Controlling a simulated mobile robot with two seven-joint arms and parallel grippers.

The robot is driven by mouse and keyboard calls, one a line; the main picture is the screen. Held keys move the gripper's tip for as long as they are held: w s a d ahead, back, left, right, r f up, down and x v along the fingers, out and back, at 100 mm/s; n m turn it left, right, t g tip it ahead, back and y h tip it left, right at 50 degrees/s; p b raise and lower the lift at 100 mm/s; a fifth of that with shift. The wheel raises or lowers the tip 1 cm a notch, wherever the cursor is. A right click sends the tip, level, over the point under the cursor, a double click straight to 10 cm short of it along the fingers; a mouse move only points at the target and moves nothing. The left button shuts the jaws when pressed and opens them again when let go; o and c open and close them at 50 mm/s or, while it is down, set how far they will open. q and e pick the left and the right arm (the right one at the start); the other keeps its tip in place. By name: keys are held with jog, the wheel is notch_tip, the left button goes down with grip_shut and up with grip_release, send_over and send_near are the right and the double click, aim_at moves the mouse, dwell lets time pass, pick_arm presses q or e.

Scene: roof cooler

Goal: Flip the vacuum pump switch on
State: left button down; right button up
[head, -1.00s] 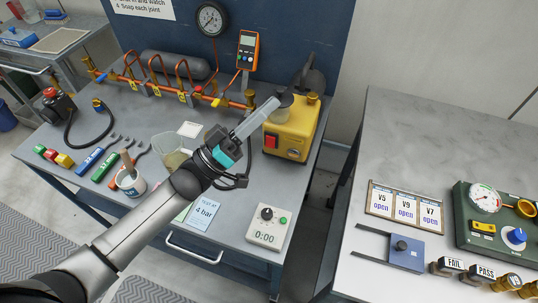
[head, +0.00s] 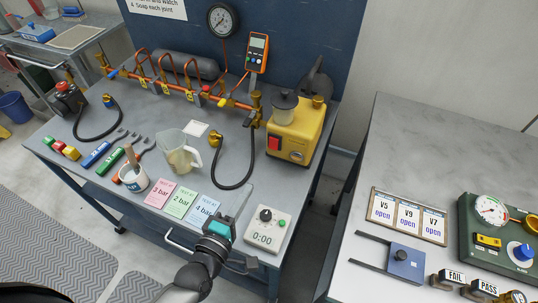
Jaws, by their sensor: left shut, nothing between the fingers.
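The yellow vacuum pump (head: 300,135) stands at the right end of the near bench. Its red switch (head: 274,143) is on its front left face; I cannot tell its position at this size. My left gripper (head: 222,225) is at the front edge of the bench, beside the timer and well in front of the pump. It is shut and holds nothing. It does not touch the pump or its switch. My right gripper is not in view.
A black hose (head: 245,160) loops left of the pump. A second bench (head: 430,130) is at right.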

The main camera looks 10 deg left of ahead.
aim_at(273, 148)
pick_arm(q)
jog(key=b+x, duration=0.2)
jog(key=x, duration=1.2)
jog(key=shift+w+f+b, duration=0.2)
jog(key=shift+b, duration=0.7)
jog(key=shift+r, duration=0.2)
jog(key=shift+s+a+p, duration=0.1)
jog(key=shift+s+p, duration=0.3)
jog(key=shift+s, duration=0.15)
jog(key=v, duration=0.4)
jog(key=p+v, duration=0.1)
jog(key=v, duration=0.9)
jog(key=shift+s+f+p, duration=0.15)
jog(key=shift+f+p, duration=0.15)
